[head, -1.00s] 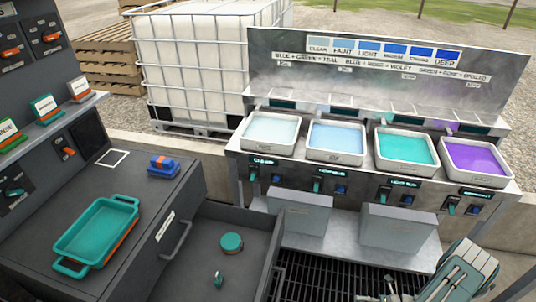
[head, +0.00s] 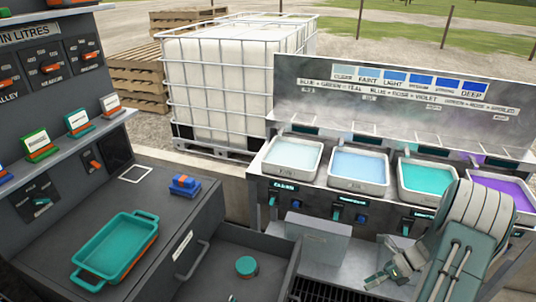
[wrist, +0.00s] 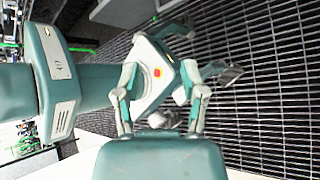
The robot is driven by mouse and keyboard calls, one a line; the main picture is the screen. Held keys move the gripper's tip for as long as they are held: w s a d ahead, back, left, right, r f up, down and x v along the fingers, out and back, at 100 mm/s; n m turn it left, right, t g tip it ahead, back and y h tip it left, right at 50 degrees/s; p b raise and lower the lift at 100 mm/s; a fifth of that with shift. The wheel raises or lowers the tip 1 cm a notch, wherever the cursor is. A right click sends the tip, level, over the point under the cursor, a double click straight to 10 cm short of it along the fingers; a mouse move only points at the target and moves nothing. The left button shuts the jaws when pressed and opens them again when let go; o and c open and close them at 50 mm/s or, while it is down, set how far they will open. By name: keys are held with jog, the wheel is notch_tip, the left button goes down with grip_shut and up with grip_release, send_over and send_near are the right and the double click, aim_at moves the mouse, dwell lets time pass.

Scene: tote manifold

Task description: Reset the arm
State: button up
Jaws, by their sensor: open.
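My arm shows at the right of the head view, folded in front of the wash bench. My gripper (head: 385,273) hangs at its lower left, in front of the bench's lower shelf. In the wrist view my gripper (wrist: 161,100) has its two fingers spread apart with nothing between them. Beyond the fingers are parts of my own body and a dark floor grating.
A teal tray (head: 118,248) and a blue block (head: 184,186) sit on the dark counter at left. An open drawer (head: 215,275) holds a round teal piece (head: 246,266). Several basins of coloured liquid, including a teal one (head: 426,181), line the bench. A caged white tank (head: 235,85) stands behind.

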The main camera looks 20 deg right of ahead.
jog(key=w+a+r+n+g+h, duration=0.1)
jog(key=a+r+n+h, duration=0.2)
jog(key=a+r+n, duration=0.55)
jog(key=w+a+r+n+h, duration=0.1)
jog(key=a+r+n+h, duration=0.3)
jog(key=r, duration=0.7)
jog(key=s+a+r+n+t+h, duration=0.3)
jog(key=s+a+r+n+t, duration=0.2)
jog(key=s+a+r+n, duration=0.6)
jog(key=a+n, duration=0.2)
jog(key=n, duration=0.3)
jog(key=shift+n, duration=0.35)
jog(key=shift+s+a+r, duration=0.1)
jog(key=shift+s, duration=0.05)
